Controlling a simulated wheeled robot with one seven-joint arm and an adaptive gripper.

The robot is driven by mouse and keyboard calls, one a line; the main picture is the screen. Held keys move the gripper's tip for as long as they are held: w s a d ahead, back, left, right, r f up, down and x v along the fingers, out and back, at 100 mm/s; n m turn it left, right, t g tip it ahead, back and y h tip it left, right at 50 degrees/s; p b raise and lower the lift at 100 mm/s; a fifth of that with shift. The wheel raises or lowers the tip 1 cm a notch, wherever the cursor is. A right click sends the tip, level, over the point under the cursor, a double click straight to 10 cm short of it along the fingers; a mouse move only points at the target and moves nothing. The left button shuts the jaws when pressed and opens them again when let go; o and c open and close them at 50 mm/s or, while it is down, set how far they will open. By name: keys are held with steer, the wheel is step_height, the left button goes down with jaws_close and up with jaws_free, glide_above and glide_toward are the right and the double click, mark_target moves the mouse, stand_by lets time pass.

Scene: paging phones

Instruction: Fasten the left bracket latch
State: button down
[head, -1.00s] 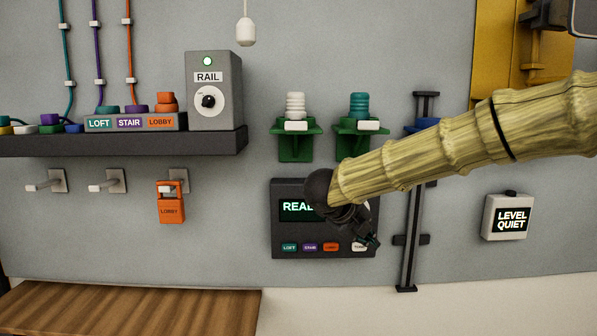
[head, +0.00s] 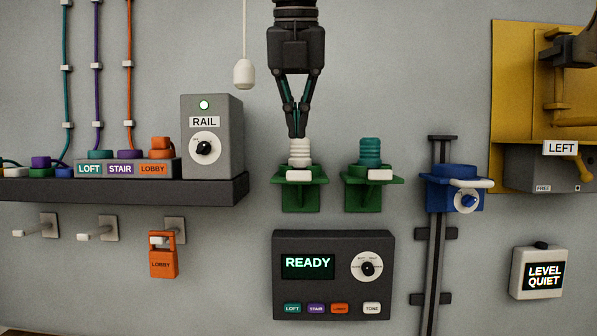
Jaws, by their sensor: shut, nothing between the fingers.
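My gripper (head: 297,133) hangs straight down from the top of the head view, shut and empty. Its tips are just above or in front of the white ribbed piece (head: 300,152) in the left green bracket (head: 299,193); contact cannot be told. A white bar (head: 299,176) crosses that bracket's front. At the far right is a yellow bracket (head: 510,110) with a LEFT label (head: 561,148). Below the label, a grey box (head: 530,168) reads FREE and carries a yellow lever (head: 578,165), slanting down to the right. My gripper is far left of it.
A second green bracket (head: 372,195) holds a teal piece. A blue carriage (head: 455,190) on a dark vertical rail (head: 433,260) stands between the brackets and the lever. A READY panel (head: 335,300), pull cord knob (head: 243,73) and RAIL box (head: 220,165) surround my gripper.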

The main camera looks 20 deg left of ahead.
mark_target(299, 171)
steer(key=shift+w+a+f+p, duration=0.35)
steer(key=shift+w+f+p, duration=0.5)
steer(key=shift+w+f, duration=0.55)
steer(key=shift+w+a+f+p, duration=0.3)
steer(key=shift+w+f+p, duration=0.65)
steer(key=shift+f, duration=0.75)
steer(key=shift+w+a+f+p, duration=0.35)
steer(key=shift+w+f+p, duration=0.4)
steer(key=shift+w+f, duration=0.65)
steer(key=shift+s+f, duration=0.15)
